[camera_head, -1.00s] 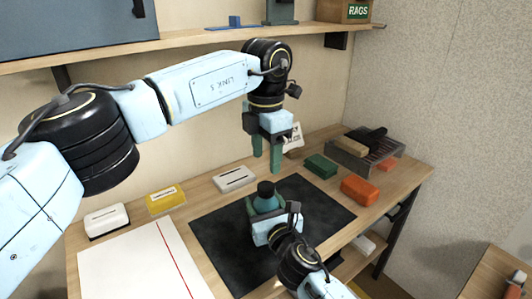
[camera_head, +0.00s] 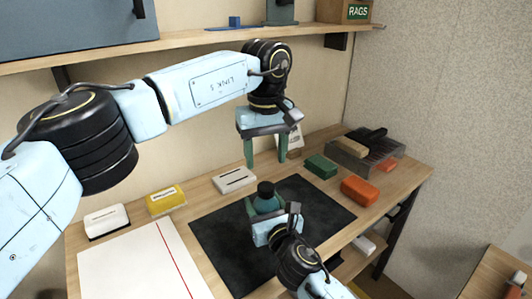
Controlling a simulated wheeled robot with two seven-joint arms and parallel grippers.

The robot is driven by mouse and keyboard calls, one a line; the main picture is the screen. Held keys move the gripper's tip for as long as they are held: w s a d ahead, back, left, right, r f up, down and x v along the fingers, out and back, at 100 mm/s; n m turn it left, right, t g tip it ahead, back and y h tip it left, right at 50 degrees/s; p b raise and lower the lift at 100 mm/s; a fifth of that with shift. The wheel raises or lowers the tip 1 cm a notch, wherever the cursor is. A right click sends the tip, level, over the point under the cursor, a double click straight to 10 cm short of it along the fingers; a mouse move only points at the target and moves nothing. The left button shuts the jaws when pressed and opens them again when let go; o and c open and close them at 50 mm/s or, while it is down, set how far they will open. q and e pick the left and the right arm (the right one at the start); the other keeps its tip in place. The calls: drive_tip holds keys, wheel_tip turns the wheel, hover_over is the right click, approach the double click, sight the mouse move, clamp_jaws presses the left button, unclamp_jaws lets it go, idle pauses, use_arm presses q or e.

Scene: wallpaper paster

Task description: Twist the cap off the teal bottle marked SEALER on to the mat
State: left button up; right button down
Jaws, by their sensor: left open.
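The teal bottle (camera_head: 266,205) stands upright on the dark mat (camera_head: 224,238), with its black cap (camera_head: 265,188) on top. Its label is not visible. My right gripper (camera_head: 267,212) comes in from the front and is shut on the bottle's body, one green finger showing at its left side; the gripper partly hides the bottle. My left gripper (camera_head: 265,162) points down, open and empty, above the cap and clear of it, with its two green fingers spread left and right.
A white box with a slot (camera_head: 234,179), a yellow pack (camera_head: 165,200), a green block (camera_head: 321,166) and an orange block (camera_head: 360,190) surround the mat. A tray (camera_head: 375,158) is at the back right. White paper (camera_head: 130,265) lies at left. A shelf (camera_head: 190,38) runs above.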

sight(266, 186)
use_arm(q)
drive_tip(key=shift+f+m, duration=0.1)
drive_tip(key=shift+m, duration=0.4)
drive_tip(key=shift+f, duration=3.9)
